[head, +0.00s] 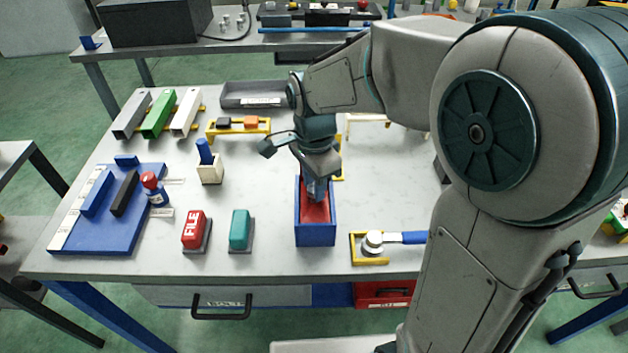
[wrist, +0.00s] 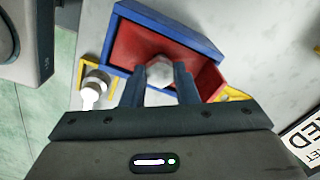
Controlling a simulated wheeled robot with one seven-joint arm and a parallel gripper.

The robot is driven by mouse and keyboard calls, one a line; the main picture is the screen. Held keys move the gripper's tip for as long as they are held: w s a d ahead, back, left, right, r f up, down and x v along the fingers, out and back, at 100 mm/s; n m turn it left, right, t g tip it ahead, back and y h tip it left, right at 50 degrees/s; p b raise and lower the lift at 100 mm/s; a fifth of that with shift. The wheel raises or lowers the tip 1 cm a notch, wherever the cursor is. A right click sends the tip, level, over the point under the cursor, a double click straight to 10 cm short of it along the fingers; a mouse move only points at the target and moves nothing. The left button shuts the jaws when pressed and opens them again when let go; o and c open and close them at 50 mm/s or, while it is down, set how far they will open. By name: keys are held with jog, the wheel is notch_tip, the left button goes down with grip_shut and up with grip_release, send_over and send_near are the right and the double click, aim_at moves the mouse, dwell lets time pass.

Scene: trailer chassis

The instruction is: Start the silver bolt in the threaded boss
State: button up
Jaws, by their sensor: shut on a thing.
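My gripper (wrist: 160,86) is shut on the silver bolt (wrist: 159,71), whose hexagonal head shows between the two fingertips in the wrist view. The fingers reach down over a blue box with a red inside (wrist: 122,63); I cannot tell how far the bolt is above its floor. In the head view my gripper (head: 316,190) is at the back part of the same blue box (head: 315,238), and the bolt is hidden there. I cannot make out the threaded boss in either view.
A mallet with a blue handle (head: 413,238) rests in a yellow holder right of the box. Teal (head: 240,229) and red (head: 195,229) blocks stand left of it. A blue board (head: 107,231), cream holder (head: 210,172) and yellow rack (head: 238,133) lie farther left.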

jog(key=shift+f+b, duration=0.35)
jog(key=shift+f, duration=0.25)
jog(key=o, duration=1.1)
jog(key=shift+c, duration=0.2)
jog(key=shift+r, duration=0.1)
jog(key=shift+c, duration=0.3)
jog(key=shift+r+p, duration=2.65)
jog(key=shift+r, duration=0.75)
jog(key=shift+r, duration=1)
notch_tip(320, 180, down, 9)
jog(key=b, duration=0.6)
